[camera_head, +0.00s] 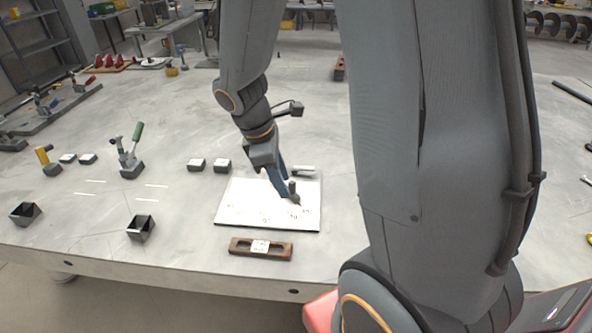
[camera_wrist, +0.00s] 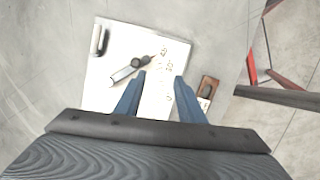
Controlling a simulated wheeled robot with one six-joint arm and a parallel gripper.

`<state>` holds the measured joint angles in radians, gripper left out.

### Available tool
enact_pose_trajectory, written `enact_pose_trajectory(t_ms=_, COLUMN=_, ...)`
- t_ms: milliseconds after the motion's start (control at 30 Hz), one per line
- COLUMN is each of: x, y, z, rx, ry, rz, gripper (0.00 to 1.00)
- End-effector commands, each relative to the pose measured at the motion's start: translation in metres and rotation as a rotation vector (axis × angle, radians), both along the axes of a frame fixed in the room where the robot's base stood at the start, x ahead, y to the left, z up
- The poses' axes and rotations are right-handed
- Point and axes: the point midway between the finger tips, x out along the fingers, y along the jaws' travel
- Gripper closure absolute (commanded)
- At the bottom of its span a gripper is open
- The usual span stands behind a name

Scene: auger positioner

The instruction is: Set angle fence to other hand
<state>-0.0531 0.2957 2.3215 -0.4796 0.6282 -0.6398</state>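A white plate (camera_head: 240,205) with printed marks lies near the table's front edge. In the wrist view, the plate (camera_wrist: 115,52) carries a bar-like angle fence (camera_wrist: 123,74) with a round dark knob (camera_wrist: 136,62) and a thin dark pointer towards the printed marks. In the head view the knob (camera_head: 292,186) stands upright beside my gripper (camera_head: 282,192), whose fingers partly hide the fence. In the wrist view my gripper (camera_wrist: 160,76) is open, with nothing between its blue fingers. The left fingertip appears close to the knob and bar; I cannot tell whether it touches.
A brown slotted block (camera_head: 240,245) with a white label lies in front of the plate. A silver bar piece (camera_head: 304,168) is at the plate's back edge. A green-handled clamp (camera_head: 131,158), small blocks and two dark open bins stand left. Table right of the plate is partly hidden.

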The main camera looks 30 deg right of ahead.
Motion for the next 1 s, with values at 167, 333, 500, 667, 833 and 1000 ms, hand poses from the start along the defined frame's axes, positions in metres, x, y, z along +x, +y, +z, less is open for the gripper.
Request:
enact_pose_trajectory(t_ms=167, x=0.028, y=-0.014, z=0.010, rx=-0.083, ry=0.097, rz=0.351, gripper=0.64)
enact_pose_trajectory(t_ms=333, x=0.037, y=-0.021, z=0.003, rx=-0.107, ry=0.129, rz=0.453, gripper=0.64)
enact_pose_trajectory(t_ms=500, x=0.036, y=-0.030, z=-0.019, rx=-0.105, ry=0.130, rz=0.453, gripper=0.64)
enact_pose_trajectory(t_ms=667, x=0.036, y=-0.039, z=-0.041, rx=-0.105, ry=0.130, rz=0.450, gripper=0.64)
enact_pose_trajectory(t_ms=833, x=0.037, y=-0.046, z=-0.057, rx=-0.106, ry=0.126, rz=0.450, gripper=0.64)
enact_pose_trajectory(t_ms=1000, x=0.037, y=-0.048, z=-0.063, rx=-0.106, ry=0.126, rz=0.449, gripper=0.64)
